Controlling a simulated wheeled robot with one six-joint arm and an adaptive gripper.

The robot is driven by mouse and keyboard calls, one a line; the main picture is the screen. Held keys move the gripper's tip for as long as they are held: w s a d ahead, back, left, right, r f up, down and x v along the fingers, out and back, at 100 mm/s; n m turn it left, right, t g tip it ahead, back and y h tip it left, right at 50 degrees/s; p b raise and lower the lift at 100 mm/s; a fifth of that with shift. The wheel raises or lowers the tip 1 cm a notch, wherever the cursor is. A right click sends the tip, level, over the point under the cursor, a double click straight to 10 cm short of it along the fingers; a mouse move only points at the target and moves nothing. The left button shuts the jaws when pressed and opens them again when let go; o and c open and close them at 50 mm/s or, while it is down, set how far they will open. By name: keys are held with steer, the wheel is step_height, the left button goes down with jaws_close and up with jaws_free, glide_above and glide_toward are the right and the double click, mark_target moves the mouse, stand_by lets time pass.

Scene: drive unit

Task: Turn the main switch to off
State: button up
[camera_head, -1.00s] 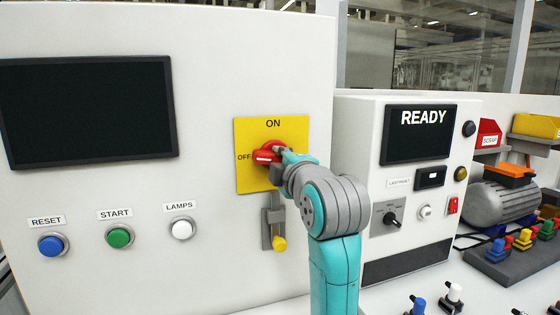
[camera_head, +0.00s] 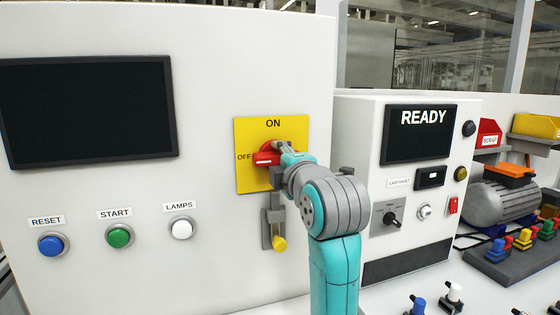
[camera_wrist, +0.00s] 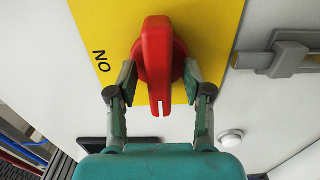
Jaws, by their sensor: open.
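The main switch (camera_head: 265,158) is a red rotary handle on a yellow plate (camera_head: 248,130) marked ON at the top and OFF at the left. Its handle lies about level, its white-marked end pointing left toward OFF. In the wrist view the red handle (camera_wrist: 157,65) stands upright in the picture, white mark at the lower end, with ON to its left. My gripper (camera_head: 284,150) is at the switch from the right. In the wrist view my gripper (camera_wrist: 160,80) is open, one finger on each side of the handle. Whether either finger touches it is unclear.
A grey latch with a yellow end (camera_head: 279,243) hangs below the plate. Blue RESET (camera_head: 52,244), green START (camera_head: 119,237) and white LAMPS (camera_head: 181,229) buttons are lower left. A smaller cabinet with a READY screen (camera_head: 420,135) stands right of my arm.

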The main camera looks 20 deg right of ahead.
steer(key=s, duration=1.2)
stand_by(0.3)
